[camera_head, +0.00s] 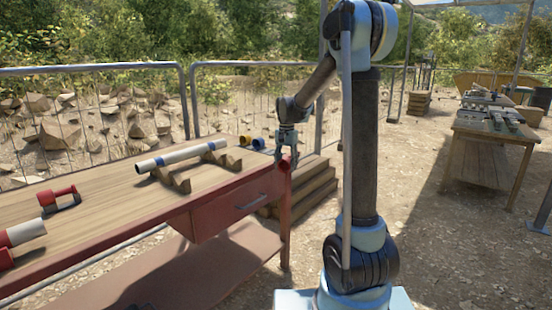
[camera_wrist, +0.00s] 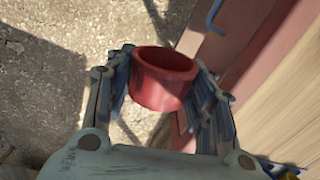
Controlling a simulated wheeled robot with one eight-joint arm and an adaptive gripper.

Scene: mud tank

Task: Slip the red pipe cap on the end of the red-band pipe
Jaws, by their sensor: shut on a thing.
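A white pipe with a red band (camera_head: 24,232) lies at the far left of the bench, cut off by the picture edge. Its left end is out of view. My gripper is far to the right of this pipe.
The wooden bench (camera_head: 113,208) has a red frame and drawer. A white pipe with blue bands (camera_head: 182,156) rests on wooden supports (camera_head: 170,180). A red handled piece (camera_head: 60,198) sits at left. Blue (camera_head: 259,143) and yellow (camera_head: 246,140) caps stand near the back right.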

